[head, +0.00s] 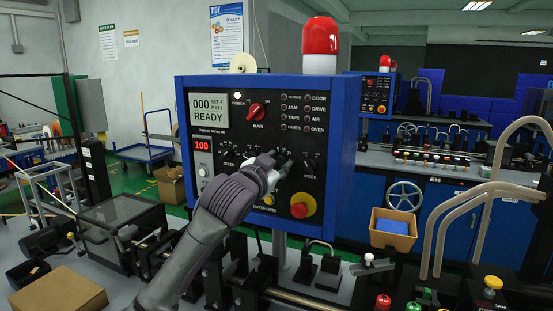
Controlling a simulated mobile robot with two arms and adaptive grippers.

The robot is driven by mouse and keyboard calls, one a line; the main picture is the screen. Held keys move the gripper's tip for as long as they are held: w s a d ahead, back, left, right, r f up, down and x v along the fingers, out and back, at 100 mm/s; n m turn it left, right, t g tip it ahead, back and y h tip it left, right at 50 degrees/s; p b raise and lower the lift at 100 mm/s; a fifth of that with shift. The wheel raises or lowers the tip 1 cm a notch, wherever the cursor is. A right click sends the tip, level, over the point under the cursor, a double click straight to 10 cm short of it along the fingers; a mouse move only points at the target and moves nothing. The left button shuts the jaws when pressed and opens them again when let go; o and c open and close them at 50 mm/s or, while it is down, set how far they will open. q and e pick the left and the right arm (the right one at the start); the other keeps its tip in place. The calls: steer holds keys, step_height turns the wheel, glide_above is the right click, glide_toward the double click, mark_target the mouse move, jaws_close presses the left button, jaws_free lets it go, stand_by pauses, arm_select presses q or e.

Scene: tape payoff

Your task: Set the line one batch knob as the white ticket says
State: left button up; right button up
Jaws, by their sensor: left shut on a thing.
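The blue-framed control panel (180,120) stands in the middle of the head view. Its display (209,108) reads "000", "SET 4" and "READY", with further small text. A row of black knobs runs across the panel, with one knob (228,158) clear on the left and another (308,163) on the right. My left gripper (279,165) is at the middle of this row, shut on a panel knob that its fingers largely hide. I cannot read that knob's label or setting. I cannot make out a white ticket on the panel. My right gripper is not in view.
A red rotary switch (256,110) is above my gripper, and a red stop button (299,210) on yellow is below right. A red lamp (320,36) tops the panel. Bent grey tubes (466,205) and a cardboard bin (393,239) stand to the right.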

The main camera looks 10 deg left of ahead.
arm_select(q)
steer(key=m+p, duration=0.1)
steer(key=m, duration=0.1)
steer(key=shift+r+m+p, duration=0.1)
steer(key=shift+m+p, duration=0.2)
steer(key=shift+p, duration=0.1)
steer(key=shift+m+p, duration=0.3)
steer(key=shift+m, duration=0.2)
steer(key=o, duration=1.2)
steer(key=shift+c, duration=0.2)
steer(key=shift+s, duration=0.1)
steer(key=s+a, duration=0.2)
steer(key=s, duration=0.9)
steer(key=shift+s, duration=0.3)
steer(key=shift+a, duration=0.1)
